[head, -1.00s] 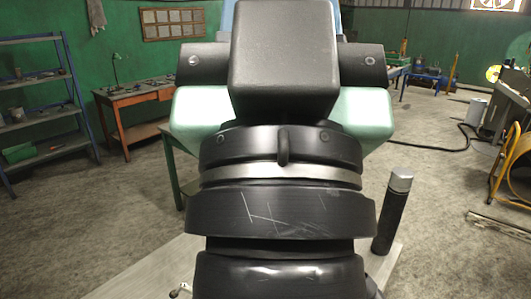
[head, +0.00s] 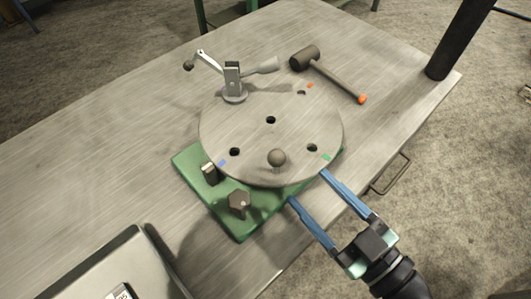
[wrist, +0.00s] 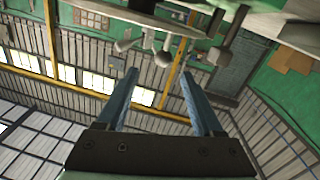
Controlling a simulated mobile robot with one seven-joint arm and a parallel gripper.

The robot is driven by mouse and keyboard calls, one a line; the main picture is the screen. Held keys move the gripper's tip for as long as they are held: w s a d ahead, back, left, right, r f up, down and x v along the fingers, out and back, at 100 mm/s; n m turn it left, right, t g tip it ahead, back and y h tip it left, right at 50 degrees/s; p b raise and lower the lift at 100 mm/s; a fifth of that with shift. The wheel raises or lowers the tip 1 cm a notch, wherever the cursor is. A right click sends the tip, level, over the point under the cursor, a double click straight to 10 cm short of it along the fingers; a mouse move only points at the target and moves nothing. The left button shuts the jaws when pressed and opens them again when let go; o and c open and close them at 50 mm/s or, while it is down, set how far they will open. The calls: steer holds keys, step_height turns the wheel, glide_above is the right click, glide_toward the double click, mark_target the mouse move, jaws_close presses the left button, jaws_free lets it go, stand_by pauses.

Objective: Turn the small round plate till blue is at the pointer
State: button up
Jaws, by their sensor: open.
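The round grey plate (head: 265,135) lies on a green base (head: 192,160) on the metal table. Its rim carries a blue mark (head: 222,163) at lower left, a green mark (head: 326,157) at lower right and an orange mark (head: 310,85) at upper right. A ball knob (head: 277,157) stands near its front edge. A small dark block with a pale top (head: 209,173), perhaps the pointer, stands by the rim close to the blue mark. My gripper (head: 307,186) is open and empty at the plate's front right edge. In the wrist view the plate (wrist: 150,17) shows edge-on beyond the fingers.
A clamp with a lever (head: 233,85) stands at the plate's back rim. A mallet (head: 330,75) lies behind right. A dark knob (head: 239,203) sits on the base's front corner. A grey tray (head: 110,275) is at front left. The table's left part is clear.

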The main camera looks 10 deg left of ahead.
mark_target(265, 159)
steer(key=p+x, duration=0.1)
steer(key=x, duration=0.4)
steer(key=p+x, duration=0.1)
steer(key=x, duration=0.5)
steer(key=shift+s+a+p, duration=0.2)
steer(key=shift+s+p, duration=0.1)
steer(key=shift+p, duration=0.1)
steer(key=shift+x, duration=0.85)
steer(key=shift+f, duration=0.1)
jaws_close()
